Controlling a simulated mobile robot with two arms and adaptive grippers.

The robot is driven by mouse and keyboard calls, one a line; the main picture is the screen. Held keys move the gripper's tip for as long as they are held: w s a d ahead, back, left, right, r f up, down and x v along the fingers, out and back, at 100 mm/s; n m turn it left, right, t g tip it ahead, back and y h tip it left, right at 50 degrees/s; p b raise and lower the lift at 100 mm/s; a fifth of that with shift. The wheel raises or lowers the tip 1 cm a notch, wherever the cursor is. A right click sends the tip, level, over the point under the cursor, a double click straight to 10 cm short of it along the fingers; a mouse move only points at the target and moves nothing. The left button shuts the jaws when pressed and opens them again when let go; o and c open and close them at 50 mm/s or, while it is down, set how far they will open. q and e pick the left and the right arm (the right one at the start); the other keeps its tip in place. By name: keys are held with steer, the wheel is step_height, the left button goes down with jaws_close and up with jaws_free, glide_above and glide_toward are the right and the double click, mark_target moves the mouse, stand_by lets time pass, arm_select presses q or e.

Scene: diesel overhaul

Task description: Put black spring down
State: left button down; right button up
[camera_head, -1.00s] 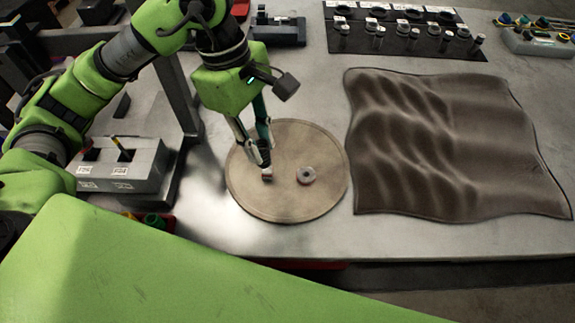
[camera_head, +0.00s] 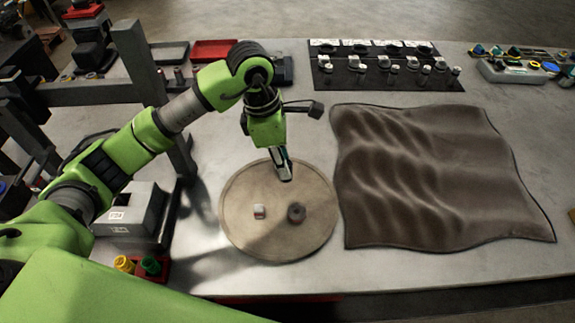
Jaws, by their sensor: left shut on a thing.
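My left gripper (camera_head: 285,172) points down over the back part of a round tan disc (camera_head: 240,235). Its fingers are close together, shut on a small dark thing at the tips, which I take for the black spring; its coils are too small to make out. On the disc, in front of the gripper, lie a small whitish-red piece (camera_head: 259,212) and a dark ring-shaped part (camera_head: 296,212), apart from each other. My right gripper is not in view.
A wavy brown mat (camera_head: 430,175) lies right of the disc. A black rack (camera_head: 385,70) with several metal parts stands at the back. A grey box (camera_head: 130,215) and yellow and green cups (camera_head: 124,264) are at the left.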

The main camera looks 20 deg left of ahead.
arm_select(q)
steer(key=shift+w+d+f, duration=0.2)
steer(key=shift+w+f, duration=0.75)
steer(key=shift+f, duration=0.15)
step_height(320, 180, down, 3)
steer(key=p, duration=0.2)
steer(key=shift+w+p, duration=0.15)
steer(key=shift+p, duration=0.2)
steer(key=shift+f, duration=0.2)
steer(key=shift+f, duration=0.1)
steer(key=shift+f+b, duration=0.2)
steer(key=shift+b, duration=0.15)
steer(key=c, duration=1.8)
jaws_free()
steer(key=shift+r, duration=0.1)
steer(key=shift+c, duration=0.2)
